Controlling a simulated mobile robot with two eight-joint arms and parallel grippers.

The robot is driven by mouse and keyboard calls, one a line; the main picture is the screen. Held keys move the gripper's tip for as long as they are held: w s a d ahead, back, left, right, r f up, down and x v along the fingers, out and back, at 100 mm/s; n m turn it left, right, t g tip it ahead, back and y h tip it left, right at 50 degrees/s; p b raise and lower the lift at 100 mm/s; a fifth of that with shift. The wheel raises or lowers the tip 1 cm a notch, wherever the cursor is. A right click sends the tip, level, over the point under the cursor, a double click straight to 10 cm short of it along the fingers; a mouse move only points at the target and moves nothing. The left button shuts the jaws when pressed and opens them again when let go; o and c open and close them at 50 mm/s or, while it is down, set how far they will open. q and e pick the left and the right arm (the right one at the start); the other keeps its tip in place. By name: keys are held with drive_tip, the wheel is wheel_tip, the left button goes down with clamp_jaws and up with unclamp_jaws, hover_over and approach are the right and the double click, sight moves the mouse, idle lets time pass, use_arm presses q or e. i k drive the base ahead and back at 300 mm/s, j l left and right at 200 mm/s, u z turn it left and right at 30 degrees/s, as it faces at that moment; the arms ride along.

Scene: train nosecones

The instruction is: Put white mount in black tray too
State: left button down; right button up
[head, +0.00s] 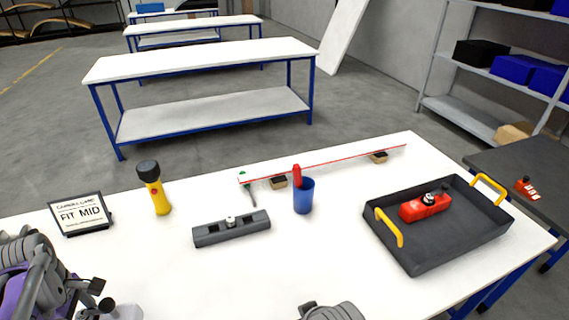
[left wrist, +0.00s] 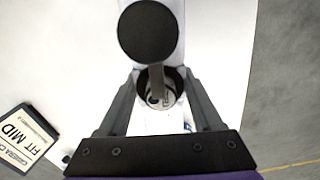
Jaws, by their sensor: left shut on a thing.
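The white mount (left wrist: 168,112) is in my left gripper (left wrist: 158,100), whose two fingers close around it in the left wrist view. It carries a round black disc (left wrist: 148,32) on a grey stem. In the head view my left gripper (head: 97,300) is at the bottom left, with the white mount (head: 126,312) partly cut off by the frame's edge. The black tray (head: 409,257) with yellow handles stands at the right of the table, holding a red mount (head: 420,208). A grey part of my right arm or gripper (head: 330,311) shows at the bottom centre; its fingers cannot be made out.
A grey block fixture (head: 205,237), a blue cup (head: 304,197) with a red-handled item, a yellow torch (head: 158,196) and a FIT MID sign (head: 82,214) stand on the white table. A long red-edged strip (head: 330,163) lies behind. Table between fixture and tray is clear.

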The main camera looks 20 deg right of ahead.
sight(447, 236)
drive_tip(key=k+l, duration=0.1)
drive_tip(key=l, duration=0.55)
drive_tip(key=k+l, duration=0.1)
drive_tip(key=l, duration=0.5)
drive_tip(key=k+l, duration=0.15)
drive_tip(key=l, duration=0.5)
drive_tip(key=k+l, duration=0.1)
drive_tip(key=l, duration=0.5)
drive_tip(key=k+l, duration=0.1)
drive_tip(key=l, duration=0.55)
drive_tip(key=k+l, duration=0.1)
drive_tip(key=l, duration=0.5)
drive_tip(key=i+l+z, duration=0.1)
drive_tip(key=i+l, duration=0.3)
drive_tip(key=l, duration=0.1)
